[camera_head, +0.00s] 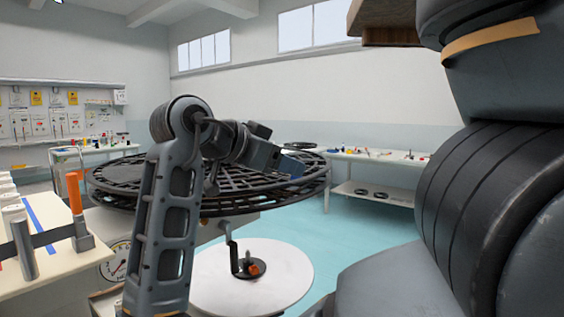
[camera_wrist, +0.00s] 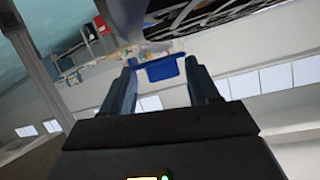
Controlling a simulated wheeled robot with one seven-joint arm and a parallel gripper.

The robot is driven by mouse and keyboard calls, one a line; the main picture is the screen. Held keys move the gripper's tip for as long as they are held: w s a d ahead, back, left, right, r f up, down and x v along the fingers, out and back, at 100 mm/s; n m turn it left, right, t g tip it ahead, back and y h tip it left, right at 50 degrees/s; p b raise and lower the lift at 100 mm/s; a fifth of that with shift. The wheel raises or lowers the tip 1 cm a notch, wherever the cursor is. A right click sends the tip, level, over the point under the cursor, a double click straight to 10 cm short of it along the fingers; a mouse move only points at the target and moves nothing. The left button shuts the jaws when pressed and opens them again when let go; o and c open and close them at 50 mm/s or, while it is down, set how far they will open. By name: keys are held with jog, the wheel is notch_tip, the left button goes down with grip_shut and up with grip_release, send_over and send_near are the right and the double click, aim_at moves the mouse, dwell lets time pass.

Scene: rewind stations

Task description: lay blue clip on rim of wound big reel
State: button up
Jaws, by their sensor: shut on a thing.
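The big reel (camera_head: 120,190) is a wide black lattice disc lying flat in the middle of the head view. My arm stands in front of it and hides part of it. My gripper (camera_head: 284,160) is over the right part of the reel. It is shut on the blue clip (camera_head: 292,166), which shows as a small blue piece at the fingertips. In the wrist view the clip (camera_wrist: 162,69) sits between the two fingers, and reel lattice (camera_wrist: 210,18) shows beyond, at the upper right. I cannot tell whether the clip touches the rim.
Below the reel is a white disc (camera_head: 215,280) with a black crank and an orange-red knob (camera_head: 255,270). A bench with an orange post (camera_head: 75,192) stands at the left. A white table (camera_head: 350,156) with small items stands behind. Blue-green floor lies open at the right.

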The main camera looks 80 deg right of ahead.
notch_tip(320, 180, down, 2)
jog(key=shift+s+d+f, duration=0.15)
jog(key=o, duration=1.1)
jog(key=r+v, duration=0.1)
jog(key=v, duration=0.8)
jog(key=shift+s+d+r, duration=0.2)
jog(key=shift+s+r, duration=0.05)
jog(key=shift+s, duration=0.05)
